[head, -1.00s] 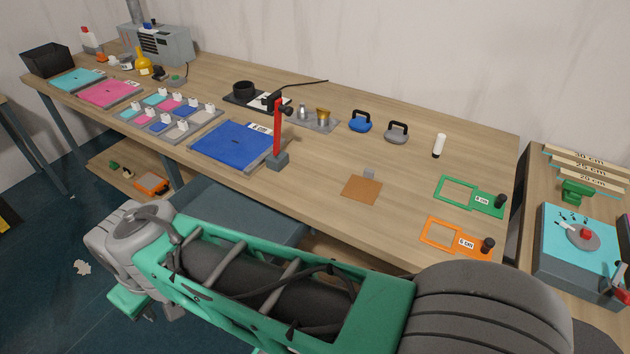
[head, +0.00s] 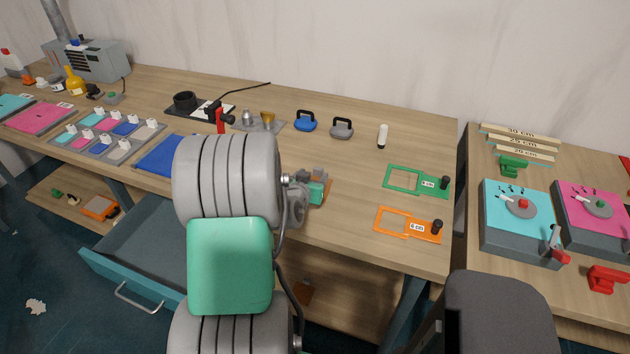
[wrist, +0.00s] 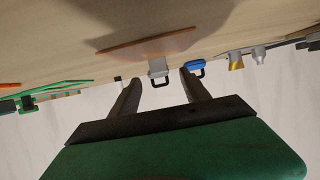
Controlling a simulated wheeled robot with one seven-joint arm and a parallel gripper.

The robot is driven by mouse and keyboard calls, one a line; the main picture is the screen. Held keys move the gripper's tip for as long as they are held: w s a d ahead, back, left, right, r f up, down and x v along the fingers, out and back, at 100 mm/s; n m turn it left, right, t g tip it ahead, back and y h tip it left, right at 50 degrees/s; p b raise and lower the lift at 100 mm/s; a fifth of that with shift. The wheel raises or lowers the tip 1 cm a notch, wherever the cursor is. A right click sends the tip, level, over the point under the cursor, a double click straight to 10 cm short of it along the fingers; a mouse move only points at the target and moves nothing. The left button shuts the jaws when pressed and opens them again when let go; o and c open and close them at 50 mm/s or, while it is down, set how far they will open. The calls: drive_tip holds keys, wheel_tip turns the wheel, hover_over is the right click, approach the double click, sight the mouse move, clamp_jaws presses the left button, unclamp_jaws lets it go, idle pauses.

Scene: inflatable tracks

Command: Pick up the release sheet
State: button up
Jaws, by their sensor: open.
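The release sheet, which I take to be the thin brown square, lies flat on the long wooden table. In the head view only a sliver of the sheet (head: 329,187) shows beside my gripper (head: 318,182), which hides most of it. The sheet appears beyond the fingertips; I cannot tell the exact gap.
A blue handled block (head: 305,123) and a grey one (head: 341,130) stand behind the sheet. A green frame (head: 403,180) and an orange frame (head: 393,222) lie to the right. A blue pad (head: 160,158) lies left. A drawer (head: 140,262) stands open below the table.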

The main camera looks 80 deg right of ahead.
sight(318, 170)
drive_tip(key=p+x, duration=0.1)
drive_tip(key=x, duration=0.4)
drive_tip(key=shift+s+d, duration=0.1)
drive_tip(key=shift+d, duration=0.1)
drive_tip(key=shift+r, duration=0.1)
drive_tip(key=shift+c, duration=0.2)
clamp_jaws()
